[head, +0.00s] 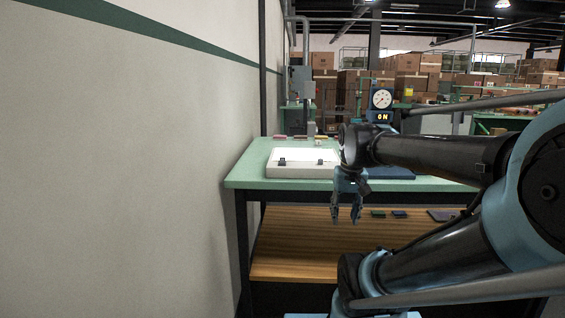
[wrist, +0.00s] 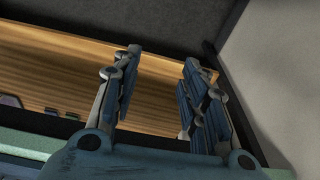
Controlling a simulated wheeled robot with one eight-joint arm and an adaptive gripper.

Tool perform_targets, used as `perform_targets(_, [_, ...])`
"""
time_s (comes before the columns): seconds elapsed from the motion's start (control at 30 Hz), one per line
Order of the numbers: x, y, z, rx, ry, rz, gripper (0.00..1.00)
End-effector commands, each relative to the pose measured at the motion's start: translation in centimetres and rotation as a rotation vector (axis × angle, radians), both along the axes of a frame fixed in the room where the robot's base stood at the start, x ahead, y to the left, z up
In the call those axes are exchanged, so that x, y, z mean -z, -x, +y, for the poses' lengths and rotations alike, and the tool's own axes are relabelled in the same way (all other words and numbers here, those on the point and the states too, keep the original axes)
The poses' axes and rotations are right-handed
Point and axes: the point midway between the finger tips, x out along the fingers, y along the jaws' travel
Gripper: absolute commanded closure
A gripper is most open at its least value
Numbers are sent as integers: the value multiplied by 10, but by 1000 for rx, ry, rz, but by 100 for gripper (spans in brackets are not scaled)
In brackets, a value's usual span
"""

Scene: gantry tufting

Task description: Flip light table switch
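The light table (head: 281,171) is a white, low box on the left part of the green workbench in the head view. Its top panel looks bright white. The light table does not clearly show in the wrist view.
The green workbench (head: 240,182) has a wooden lower shelf (head: 300,240) with several small dark items. A blue device with a dial and an "ON" display (head: 382,108) stands behind my arm. A plain wall (head: 120,150) closes the left side. Small blocks lie behind the light table.

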Motion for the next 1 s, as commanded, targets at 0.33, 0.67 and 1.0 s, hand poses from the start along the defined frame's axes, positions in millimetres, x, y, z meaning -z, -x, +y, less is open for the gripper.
perform_targets(0.33, [-107,-84,40,7,-9,48,60])
perform_targets(0.67, [-187,-161,92,20,-8,93,60])
perform_targets(1.0, [-248,-232,159,33,0,136,60])
